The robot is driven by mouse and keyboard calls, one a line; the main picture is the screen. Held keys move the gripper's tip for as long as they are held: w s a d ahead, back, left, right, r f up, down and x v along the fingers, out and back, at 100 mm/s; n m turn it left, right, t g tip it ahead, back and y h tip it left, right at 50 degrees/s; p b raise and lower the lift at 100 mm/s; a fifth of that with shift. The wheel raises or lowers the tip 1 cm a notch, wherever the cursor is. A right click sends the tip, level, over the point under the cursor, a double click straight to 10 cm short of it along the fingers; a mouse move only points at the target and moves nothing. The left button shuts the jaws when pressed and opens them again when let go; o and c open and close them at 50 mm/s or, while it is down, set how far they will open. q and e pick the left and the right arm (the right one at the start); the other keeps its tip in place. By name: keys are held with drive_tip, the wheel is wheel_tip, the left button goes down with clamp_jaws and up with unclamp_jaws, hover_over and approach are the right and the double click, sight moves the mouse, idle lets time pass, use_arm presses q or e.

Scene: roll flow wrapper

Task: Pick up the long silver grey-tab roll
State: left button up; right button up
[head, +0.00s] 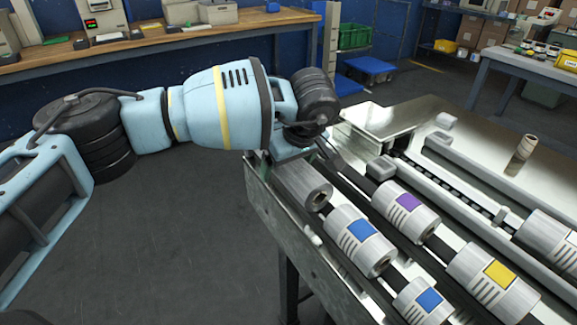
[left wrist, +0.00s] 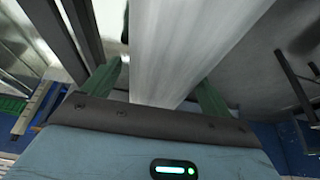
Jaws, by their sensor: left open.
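A plain silver roll (head: 302,184) lies on the near-left side of the machine, its end face with a dark core hole toward the camera. No tab colour shows on it. My left gripper (head: 312,152) is over its far end and hides that part. In the left wrist view, a long silver roll (left wrist: 185,40) runs between the two green fingers of my open left gripper (left wrist: 163,74). Whether the fingers touch it I cannot tell. My right gripper is not in view.
Other silver rolls carry a blue tab (head: 361,240), a purple tab (head: 405,210) and a yellow tab (head: 493,280). A small blue-tab roll (head: 424,301) lies in front. Metal rails (head: 450,180) run between the rows. A beige cylinder (head: 524,148) stands on the machine's top plate.

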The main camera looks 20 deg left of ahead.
use_arm(q)
drive_tip(key=shift+c, duration=0.2)
drive_tip(key=c, duration=1.4)
drive_tip(key=shift+r, duration=0.1)
drive_tip(key=shift+c, duration=1.1)
drive_tip(key=shift+r, duration=0.1)
